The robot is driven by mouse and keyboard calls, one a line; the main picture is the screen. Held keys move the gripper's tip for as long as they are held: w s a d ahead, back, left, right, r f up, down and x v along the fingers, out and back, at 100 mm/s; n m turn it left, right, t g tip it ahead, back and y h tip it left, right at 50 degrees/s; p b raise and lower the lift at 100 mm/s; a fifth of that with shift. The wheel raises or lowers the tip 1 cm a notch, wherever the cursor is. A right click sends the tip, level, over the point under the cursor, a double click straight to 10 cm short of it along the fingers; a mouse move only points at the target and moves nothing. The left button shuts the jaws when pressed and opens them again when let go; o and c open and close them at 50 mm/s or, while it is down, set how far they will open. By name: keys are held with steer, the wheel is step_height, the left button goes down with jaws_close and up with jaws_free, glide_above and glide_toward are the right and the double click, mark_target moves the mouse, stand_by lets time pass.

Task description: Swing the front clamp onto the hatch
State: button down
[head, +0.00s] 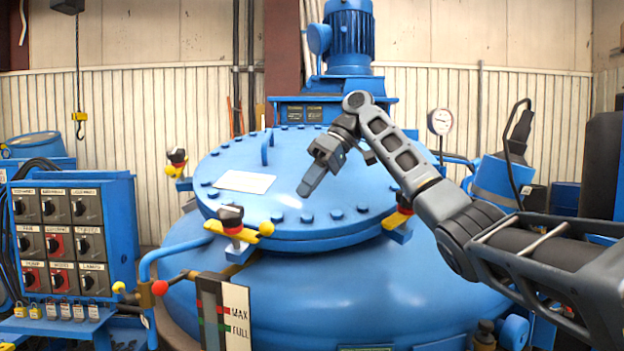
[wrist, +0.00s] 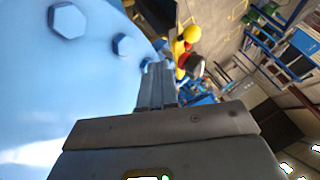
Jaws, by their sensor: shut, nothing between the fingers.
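The round blue hatch (head: 320,215) has bolts around its rim and fills the left of the wrist view (wrist: 60,90). The front clamp (head: 238,230), a yellow bar with a rounded end and a black-and-red knob, sits at the hatch's front left edge. Its bar lies roughly along the edge; I cannot tell whether it overlaps the lid. My gripper (head: 306,190) is shut and empty above the hatch, right of the front clamp and apart from it. In the wrist view my fingers (wrist: 158,75) point toward a yellow clamp with a dark knob (wrist: 186,48), beyond the rim.
Other clamps stand at the hatch's left (head: 177,163) and right (head: 399,212); my forearm passes close to the right one. A lid handle (head: 267,148) and the blue motor (head: 349,40) are behind. A level gauge (head: 225,312) and control box (head: 72,235) stand front left.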

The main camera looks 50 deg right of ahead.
steer(key=x, duration=0.5)
steer(key=shift+a+f, duration=0.15)
steer(key=shift+f, duration=0.05)
steer(key=shift+s+a+f+p, duration=0.15)
steer(key=shift+a+p, duration=0.1)
steer(key=shift+a, duration=0.7)
steer(key=shift+w+a+f+p, duration=0.1)
steer(key=shift+a+f+p, duration=0.1)
steer(key=shift+a, duration=0.8)
